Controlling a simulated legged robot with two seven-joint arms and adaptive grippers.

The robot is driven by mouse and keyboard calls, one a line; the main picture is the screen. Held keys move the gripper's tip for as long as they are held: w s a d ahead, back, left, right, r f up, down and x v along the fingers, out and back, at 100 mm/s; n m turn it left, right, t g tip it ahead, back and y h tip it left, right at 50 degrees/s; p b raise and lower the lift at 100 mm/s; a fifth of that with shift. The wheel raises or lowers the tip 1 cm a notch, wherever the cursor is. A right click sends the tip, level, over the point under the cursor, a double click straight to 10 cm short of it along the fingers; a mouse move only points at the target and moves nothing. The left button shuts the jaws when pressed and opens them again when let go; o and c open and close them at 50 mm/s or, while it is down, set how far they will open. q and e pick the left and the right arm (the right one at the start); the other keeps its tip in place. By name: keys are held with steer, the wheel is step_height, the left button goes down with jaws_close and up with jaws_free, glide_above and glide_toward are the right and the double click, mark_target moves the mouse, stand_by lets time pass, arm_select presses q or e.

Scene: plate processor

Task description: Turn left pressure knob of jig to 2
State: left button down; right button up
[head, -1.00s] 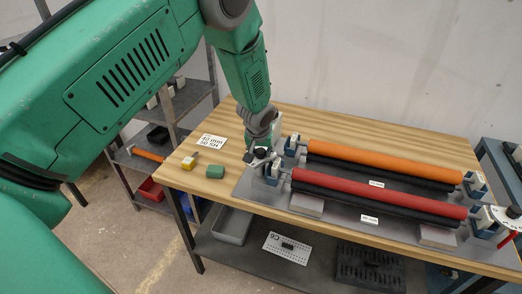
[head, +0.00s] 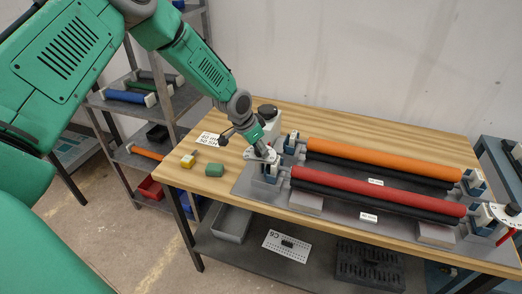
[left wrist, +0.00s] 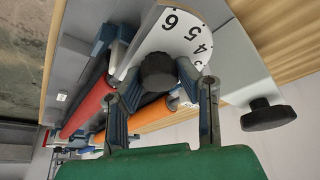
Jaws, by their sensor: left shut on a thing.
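The jig (head: 245,182) lies on the wooden table, with an orange roller (head: 380,160) behind a red roller (head: 375,192). In the left wrist view, my left gripper's fingers (left wrist: 158,80) are shut on a black knob (left wrist: 158,71), one on each side. The knob sits in front of the white numbered dial (left wrist: 178,32), where 6, 5 and 4 are readable. The knob's pointer and setting cannot be made out. My right gripper is not in view.
Another black knob (left wrist: 268,115) stands beside the dial, near my gripper. A second white dial (head: 497,215) with a red lever is at the right end.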

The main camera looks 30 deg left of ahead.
arm_select(q)
steer(key=shift+a+m, duration=0.15)
steer(key=shift+m, duration=0.45)
steer(key=c, duration=1.2)
jaws_free()
steer(key=shift+h, duration=0.3)
steer(key=shift+a+r, duration=0.1)
steer(key=shift+v, duration=5.85)
